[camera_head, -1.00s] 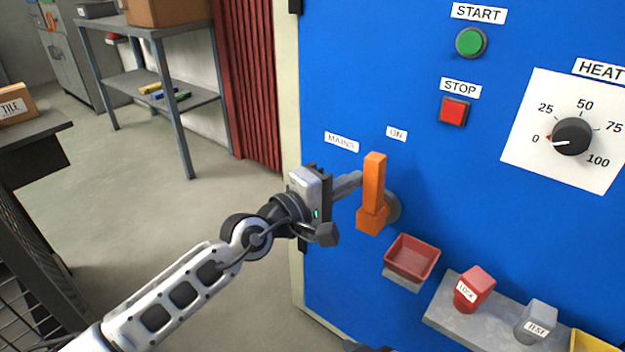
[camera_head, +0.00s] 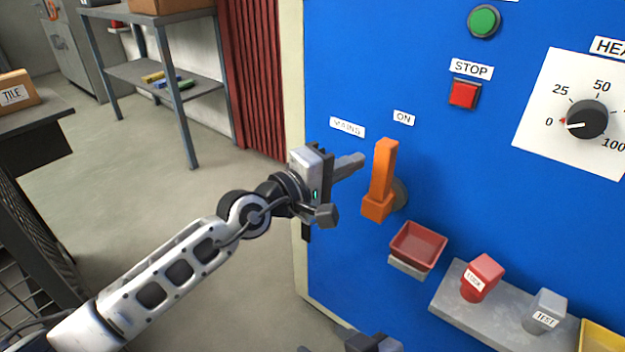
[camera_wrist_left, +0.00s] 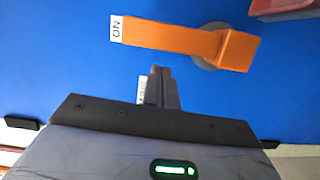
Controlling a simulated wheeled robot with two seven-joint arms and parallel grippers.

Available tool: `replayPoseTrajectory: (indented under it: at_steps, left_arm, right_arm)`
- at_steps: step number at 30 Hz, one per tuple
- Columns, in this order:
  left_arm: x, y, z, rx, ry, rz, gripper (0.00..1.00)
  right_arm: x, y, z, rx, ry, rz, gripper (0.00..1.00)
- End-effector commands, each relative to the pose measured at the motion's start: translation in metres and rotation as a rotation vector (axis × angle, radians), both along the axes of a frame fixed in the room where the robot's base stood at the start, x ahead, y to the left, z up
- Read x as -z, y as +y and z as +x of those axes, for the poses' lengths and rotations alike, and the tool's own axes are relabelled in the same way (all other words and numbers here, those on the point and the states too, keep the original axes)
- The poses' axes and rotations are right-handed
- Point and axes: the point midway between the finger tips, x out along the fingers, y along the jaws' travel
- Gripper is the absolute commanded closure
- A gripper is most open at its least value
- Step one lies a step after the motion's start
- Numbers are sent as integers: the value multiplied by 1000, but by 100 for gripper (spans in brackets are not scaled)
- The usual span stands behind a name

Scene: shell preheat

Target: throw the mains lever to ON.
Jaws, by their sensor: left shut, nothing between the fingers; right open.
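The mains lever (camera_head: 384,170) has an orange handle on a grey round pivot on the blue panel. Its handle stands nearly upright, its top just below the ON label (camera_head: 403,118). In the left wrist view the handle (camera_wrist_left: 170,36) also points at the ON label (camera_wrist_left: 116,29). My left gripper (camera_head: 350,165) is shut and empty, left of the handle with a small gap. Its closed fingers (camera_wrist_left: 161,86) show beside the handle in the wrist view. My right gripper (camera_head: 352,343) is only partly visible at the bottom edge, its fingers mostly cut off.
The blue panel carries a MAINS label (camera_head: 347,127), a red STOP button (camera_head: 464,93), a green button (camera_head: 484,21) and a heat dial (camera_head: 585,119). A red tray (camera_head: 418,244) and a grey shelf (camera_head: 450,300) with LOCK and TEST blocks jut out below the lever.

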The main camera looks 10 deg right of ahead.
Motion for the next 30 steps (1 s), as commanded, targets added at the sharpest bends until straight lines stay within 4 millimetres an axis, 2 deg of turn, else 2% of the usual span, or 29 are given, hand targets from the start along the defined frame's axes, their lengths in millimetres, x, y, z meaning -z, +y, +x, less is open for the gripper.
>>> replayPoseTrajectory:
  at_steps: [1,4,5,9,15,21,30]
  left_arm:
    - [8,7,7,-5,-5,1,100]
    - [6,23,14,-8,-5,2,100]
    - [0,31,9,-7,-1,2,100]
    - [0,62,-6,-8,0,2,100]
    - [1,94,-20,-8,-1,1,100]
    - [0,106,-27,-6,0,0,100]
    - [0,107,-27,-6,-1,-1,100]
  right_arm:
    - [-1,3,1,-7,-52,20,40]
    - [-15,7,2,-11,-124,53,40]
    - [-20,6,3,-8,-109,47,40]
    - [-16,4,3,-3,-82,34,40]
    - [-13,4,3,-3,-77,32,40]
    - [-13,4,4,-3,-81,33,40]
    - [-14,4,4,-3,-82,34,40]
